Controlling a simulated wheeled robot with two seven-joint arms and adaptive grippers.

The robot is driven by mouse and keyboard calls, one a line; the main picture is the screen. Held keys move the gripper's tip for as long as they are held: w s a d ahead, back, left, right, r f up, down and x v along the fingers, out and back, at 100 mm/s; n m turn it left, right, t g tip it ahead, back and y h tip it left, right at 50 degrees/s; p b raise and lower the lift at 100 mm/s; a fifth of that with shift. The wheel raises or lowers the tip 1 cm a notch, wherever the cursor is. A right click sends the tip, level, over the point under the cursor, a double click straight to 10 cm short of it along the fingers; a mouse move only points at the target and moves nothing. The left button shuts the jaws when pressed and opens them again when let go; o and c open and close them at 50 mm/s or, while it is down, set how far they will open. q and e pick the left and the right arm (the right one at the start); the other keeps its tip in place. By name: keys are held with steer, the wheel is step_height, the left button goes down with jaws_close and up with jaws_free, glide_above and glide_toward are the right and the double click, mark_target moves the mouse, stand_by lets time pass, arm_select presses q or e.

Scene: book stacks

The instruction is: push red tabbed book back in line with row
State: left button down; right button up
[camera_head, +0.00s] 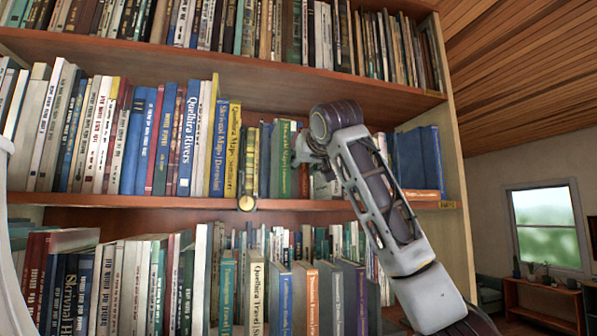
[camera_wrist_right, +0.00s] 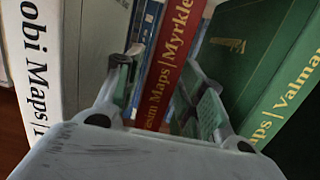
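In the right wrist view a red book (camera_wrist_right: 170,65) with gold letters stands between the two fingers of my right gripper (camera_wrist_right: 163,62). The fingers are apart, with a gap at the left finger, so the gripper looks open around the spine. No tab shows on the part I see. In the head view my right gripper (camera_head: 306,152) is at the middle shelf's row, and a strip of the red book (camera_head: 304,180) shows below it. My wrist and arm hide much of that stretch. My left gripper is not in view.
A green book (camera_wrist_right: 262,55) stands right of the red one, and a white book (camera_wrist_right: 38,60) stands at the left in the wrist view. Blue books (camera_head: 418,160) stand farther right.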

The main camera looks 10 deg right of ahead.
jaws_close()
steer(key=shift+r, duration=0.55)
steer(key=shift+s, duration=0.1)
stand_by(0.5)
steer(key=s+b, duration=0.7)
steer(key=s, duration=0.9)
steer(key=shift+s+d+b, duration=0.15)
steer(key=shift+s+b, duration=0.15)
steer(key=shift+s, duration=0.1)
stand_by(0.7)
